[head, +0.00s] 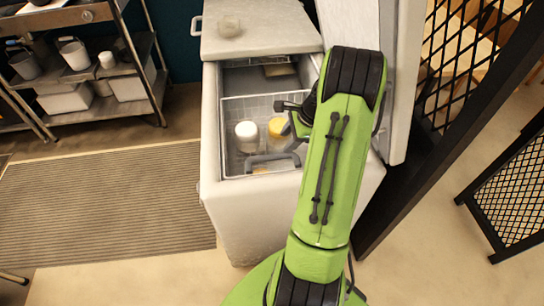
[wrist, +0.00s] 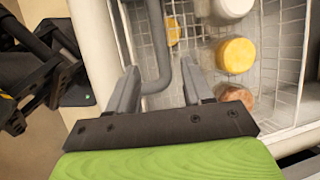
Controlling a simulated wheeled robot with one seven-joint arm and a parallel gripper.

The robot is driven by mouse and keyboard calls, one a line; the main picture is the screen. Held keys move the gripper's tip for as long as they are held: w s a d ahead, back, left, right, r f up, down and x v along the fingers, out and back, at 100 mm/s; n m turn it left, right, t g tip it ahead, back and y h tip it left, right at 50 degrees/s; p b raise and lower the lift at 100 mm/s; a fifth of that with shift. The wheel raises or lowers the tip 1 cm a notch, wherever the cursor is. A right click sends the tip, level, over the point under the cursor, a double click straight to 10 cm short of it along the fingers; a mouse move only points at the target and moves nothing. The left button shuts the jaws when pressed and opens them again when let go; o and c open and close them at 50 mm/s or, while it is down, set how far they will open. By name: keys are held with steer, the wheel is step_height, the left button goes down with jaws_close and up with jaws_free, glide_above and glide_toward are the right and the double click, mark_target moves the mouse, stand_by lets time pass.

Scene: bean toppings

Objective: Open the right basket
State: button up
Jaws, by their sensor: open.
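The wire basket (head: 232,108) sits inside the open part of the white chest freezer (head: 225,210). A grey bar handle (head: 270,158) spans its near side; the bar also shows in the wrist view (wrist: 158,45). My gripper (wrist: 160,67) is open, with its two grey fingers on either side of the bar. I cannot tell whether either finger touches it. My green arm hides the right part of the basket and most of the gripper in the head view.
A white-lidded jar (head: 246,134) and a yellow-lidded jar (head: 278,128) stand in the basket. A metal shelf (head: 95,70) stands left; a black mesh panel (head: 515,190) stands right.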

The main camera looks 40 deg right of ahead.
mark_target(274, 155)
steer(key=b+x, duration=0.2)
steer(key=x, duration=0.7)
steer(key=shift+w+a+f, duration=0.1)
steer(key=shift+w+f, duration=0.05)
steer(key=shift+f, duration=0.2)
steer(key=shift+c, duration=0.2)
jaws_close()
